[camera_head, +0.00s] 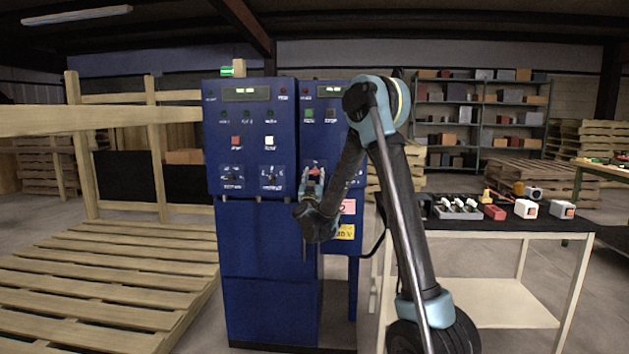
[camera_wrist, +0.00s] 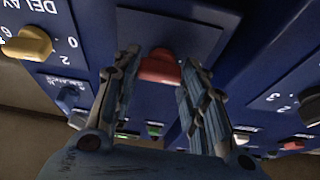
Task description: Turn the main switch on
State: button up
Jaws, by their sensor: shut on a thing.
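The main switch is a red knob (camera_wrist: 159,68) on a dark plate on the blue cabinet's front. In the wrist view it sits between the two fingers of my gripper (camera_wrist: 158,62), which is shut on it. In the head view the red of the switch (camera_head: 315,170) shows just above my gripper (camera_head: 312,183), at the right-hand cabinet panel. The fingers and arm hide part of that panel. The switch's exact angle is hard to tell.
A yellow knob (camera_wrist: 28,43) with DELAY lettering is to one side in the wrist view, and a dark knob (camera_wrist: 312,105) to the other. A left cabinet (camera_head: 262,240) stands beside the panel. A pallet (camera_head: 110,270) lies left; a table (camera_head: 470,228) with parts stands right.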

jog(key=m+h, duration=0.1)
jog(key=m, duration=0.2)
jog(key=m+h, duration=0.2)
jog(key=m, duration=0.1)
jog(key=shift+a+m+g, duration=0.2)
jog(key=shift+m+g, duration=0.1)
jog(key=shift+g, duration=0.1)
jog(key=m+g+h, duration=0.1)
jog(key=m, duration=0.2)
jog(key=m+h, duration=0.1)
jog(key=m, duration=0.2)
jog(key=shift+a+r+g+h, duration=0.1)
jog(key=shift+r+g+h, duration=0.05)
jog(key=shift+g+h, duration=0.2)
jog(key=m+g, duration=0.1)
jog(key=m, duration=0.1)
jog(key=m+g, duration=0.1)
jog(key=m, duration=0.2)
jog(key=shift+r+h, duration=0.1)
jog(key=shift+h, duration=0.25)
jog(key=shift+m+g, duration=0.75)
jog(key=shift+m, duration=1.35)
jog(key=o, duration=1.1)
jog(key=shift+c, duration=0.2)
jog(key=shift+s+a+r, duration=0.1)
